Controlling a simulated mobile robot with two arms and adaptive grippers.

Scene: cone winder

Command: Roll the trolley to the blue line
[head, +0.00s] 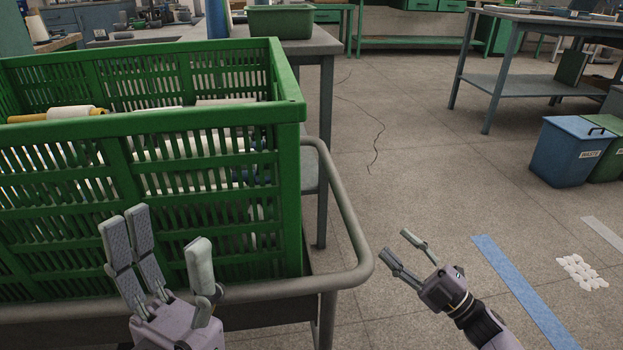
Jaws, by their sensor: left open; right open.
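The trolley (345,262) stands at the left, its grey tubular rail rounding the near right corner. A green slatted crate (287,190) with white cones in it sits on the trolley. The blue line (518,287) is a strip on the floor at the right, apart from the trolley. My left gripper (165,235) is open, in front of the crate's near wall and by the near rail; contact with the rail cannot be told. My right gripper (402,252) is open and empty, to the right of the rail's corner and apart from it in the picture.
A blue waste bin (570,152) stands beside a green bin (608,160) at the right. A grey workbench (520,85) is at the back right. A table with a green tray (280,22) is behind the crate. Floor between trolley and blue line is clear; a thin cable (378,140) lies farther back.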

